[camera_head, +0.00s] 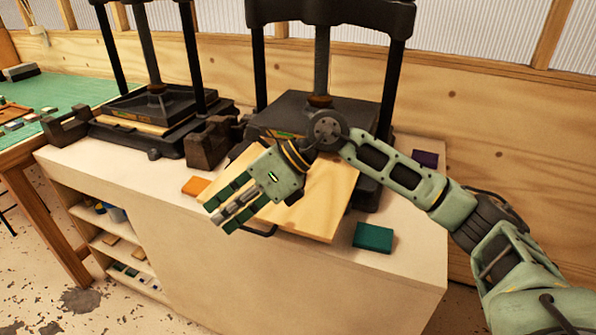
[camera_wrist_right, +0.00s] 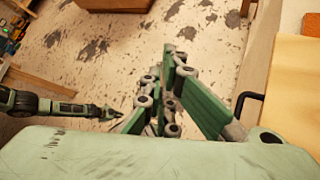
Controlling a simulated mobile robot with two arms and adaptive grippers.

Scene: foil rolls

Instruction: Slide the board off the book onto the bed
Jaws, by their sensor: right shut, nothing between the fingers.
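A pale wooden board (camera_head: 325,200) lies tilted at the front of the right black press (camera_head: 305,112), sticking out over the cabinet top. A dark handle (camera_head: 262,231) shows at its front edge. The board also shows at the right of the right wrist view (camera_wrist_right: 290,95). The press bed is mostly hidden by the board and my arm. I cannot make out a book under the board. My right gripper (camera_head: 232,208) is shut and empty, above the board's left front corner. My left gripper (camera_wrist_right: 112,115) seems to show small in the right wrist view, its jaws unclear.
An orange block (camera_head: 196,186) and a teal block (camera_head: 373,237) lie on the white cabinet top (camera_head: 130,185). A second press (camera_head: 155,112) stands at left. A purple block (camera_head: 426,158) lies at the back right. A green-topped table (camera_head: 50,95) is far left.

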